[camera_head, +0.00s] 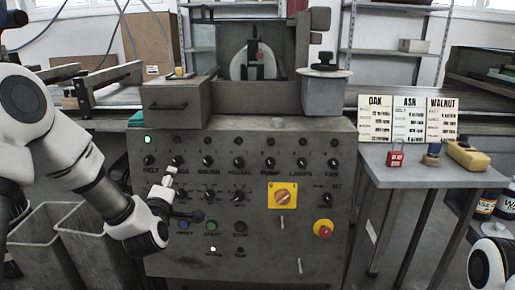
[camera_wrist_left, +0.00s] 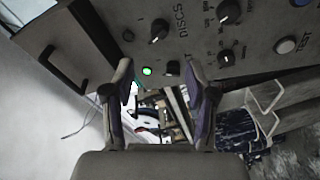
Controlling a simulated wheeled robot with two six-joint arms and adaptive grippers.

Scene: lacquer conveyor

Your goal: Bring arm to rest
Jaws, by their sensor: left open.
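My left arm comes in from the left in the head view. Its gripper (camera_head: 171,174) is in front of the left side of the grey control panel (camera_head: 262,160), near the BELT and DISCS knobs. In the left wrist view the two fingers of the left gripper (camera_wrist_left: 165,88) stand apart with nothing held between them. The panel (camera_wrist_left: 190,55) appears tilted there, with a lit green lamp (camera_wrist_left: 147,71) beyond the fingers. I cannot tell whether a finger touches the panel. Only a white part of my right arm shows at the lower right of the head view; its gripper is out of view.
The panel carries several black knobs, a yellow switch (camera_head: 282,196) and a red button (camera_head: 323,229). A side table (camera_head: 425,172) at the right holds a red padlock (camera_head: 396,153) and a yellow block (camera_head: 467,156). Open bins (camera_head: 85,240) stand at the lower left.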

